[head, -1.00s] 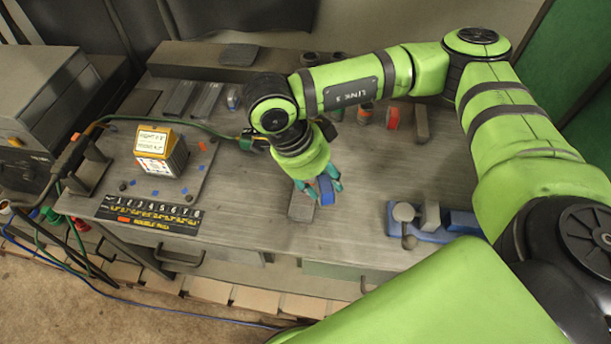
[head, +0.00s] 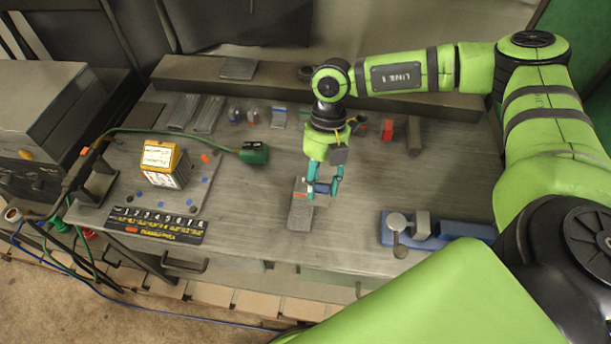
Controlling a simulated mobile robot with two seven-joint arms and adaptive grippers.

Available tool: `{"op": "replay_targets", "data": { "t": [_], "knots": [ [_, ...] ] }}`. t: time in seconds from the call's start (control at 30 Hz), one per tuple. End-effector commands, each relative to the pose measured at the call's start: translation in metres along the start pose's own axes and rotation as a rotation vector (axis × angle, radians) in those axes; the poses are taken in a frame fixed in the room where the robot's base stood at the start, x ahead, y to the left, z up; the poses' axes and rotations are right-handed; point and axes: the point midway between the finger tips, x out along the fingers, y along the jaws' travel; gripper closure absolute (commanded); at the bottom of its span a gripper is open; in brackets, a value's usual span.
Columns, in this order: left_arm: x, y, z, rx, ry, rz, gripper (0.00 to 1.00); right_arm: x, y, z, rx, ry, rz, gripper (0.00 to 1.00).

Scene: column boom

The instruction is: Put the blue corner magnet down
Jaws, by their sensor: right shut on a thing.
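The blue corner magnet (head: 321,188) is held between the teal fingertips of my right gripper (head: 323,187). The gripper points down over the table, by the upper right part of a grey metal plate (head: 299,216). A small orange-red spot shows on the plate to the left of the magnet. I cannot tell whether the magnet touches the plate or hangs just above it. The fingers hide part of the magnet. My left gripper is out of view.
A yellow-topped box (head: 160,165) stands on a plate at the left, with a numbered black strip (head: 155,225) in front. A green clamp (head: 254,153) on a cable lies behind. A blue vise-like tool (head: 435,232) is at the right. Red and brown blocks stand at the back.

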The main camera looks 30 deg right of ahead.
Motion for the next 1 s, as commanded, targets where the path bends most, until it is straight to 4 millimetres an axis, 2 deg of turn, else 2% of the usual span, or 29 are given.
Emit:
{"op": "replay_targets", "data": {
  "t": [0.03, 0.13, 0.4, 0.63, 0.83, 1.0],
  "knots": [
    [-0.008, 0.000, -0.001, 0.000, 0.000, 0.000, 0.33, -0.001, 0.006, 0.008, 0.001, -0.002, -0.002, 1.00],
    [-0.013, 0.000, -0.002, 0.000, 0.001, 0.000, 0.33, 0.005, 0.016, 0.025, 0.000, 0.000, -0.003, 1.00],
    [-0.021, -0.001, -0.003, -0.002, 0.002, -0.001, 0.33, 0.018, 0.038, 0.063, -0.002, -0.001, -0.002, 1.00],
    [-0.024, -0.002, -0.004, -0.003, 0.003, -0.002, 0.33, 0.024, 0.043, 0.074, -0.004, 0.000, -0.003, 1.00],
    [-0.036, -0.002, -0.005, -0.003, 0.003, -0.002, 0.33, 0.050, 0.043, 0.082, -0.002, 0.002, -0.005, 1.00],
    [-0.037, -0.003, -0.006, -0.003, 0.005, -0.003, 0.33, 0.060, 0.043, 0.087, -0.004, -0.001, -0.002, 1.00]
  ]
}}
